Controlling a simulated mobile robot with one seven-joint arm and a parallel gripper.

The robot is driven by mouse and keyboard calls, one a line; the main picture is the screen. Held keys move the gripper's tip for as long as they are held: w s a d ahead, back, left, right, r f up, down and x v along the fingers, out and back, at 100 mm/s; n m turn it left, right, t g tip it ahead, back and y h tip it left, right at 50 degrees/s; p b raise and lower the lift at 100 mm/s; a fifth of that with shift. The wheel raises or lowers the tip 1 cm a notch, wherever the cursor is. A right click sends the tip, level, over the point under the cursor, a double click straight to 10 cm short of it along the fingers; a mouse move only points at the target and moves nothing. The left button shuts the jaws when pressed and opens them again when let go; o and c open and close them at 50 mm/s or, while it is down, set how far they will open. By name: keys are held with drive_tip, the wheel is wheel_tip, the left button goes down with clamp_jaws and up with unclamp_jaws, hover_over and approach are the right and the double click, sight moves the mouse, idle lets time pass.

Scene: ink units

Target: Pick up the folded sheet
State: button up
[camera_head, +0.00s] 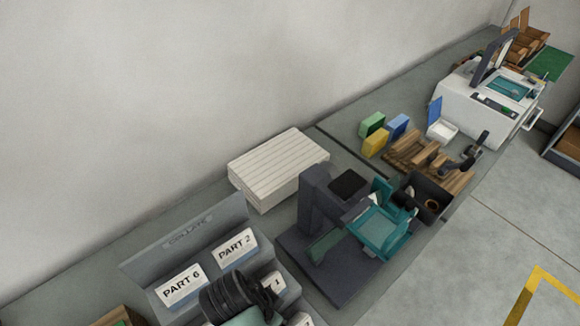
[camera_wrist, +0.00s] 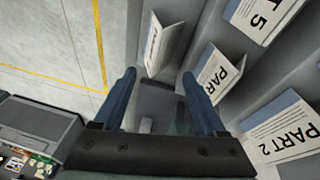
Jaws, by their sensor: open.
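Several folded white sheets stand in the grey collating rack (camera_head: 150,262). In the head view a PART 6 sheet (camera_head: 180,288) and a PART 2 sheet (camera_head: 235,246) show, with a partly hidden sheet ending in 1 (camera_head: 274,282) in front. In the wrist view a tented folded sheet (camera_wrist: 163,45) stands just beyond my gripper (camera_wrist: 160,76). Another sheet reading PAR (camera_wrist: 216,72) is right of the right finger. My gripper is open, with nothing between its fingers. I cannot tell which sheet is meant. My arm hides part of the rack in the head view.
A dark machine with a teal tray (camera_head: 382,225) stands right of the rack. A white slatted stack (camera_head: 278,168) lies behind. A white printer (camera_head: 485,105) and coloured boxes (camera_head: 375,142) are farther along the bench. Open floor (camera_head: 520,210) lies to the right.

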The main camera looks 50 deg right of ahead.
sight(301, 318)
drive_tip(key=x, duration=0.3)
drive_tip(key=shift+f, duration=0.3)
drive_tip(key=p+x, duration=0.1)
drive_tip(key=x, duration=0.1)
drive_tip(key=s+p+x, duration=0.1)
drive_tip(key=x, duration=0.1)
drive_tip(key=shift+f, duration=0.1)
drive_tip(key=shift+d+f, duration=0.1)
drive_tip(key=shift+f, duration=0.5)
drive_tip(key=shift+f, duration=0.25)
clamp_jaws()
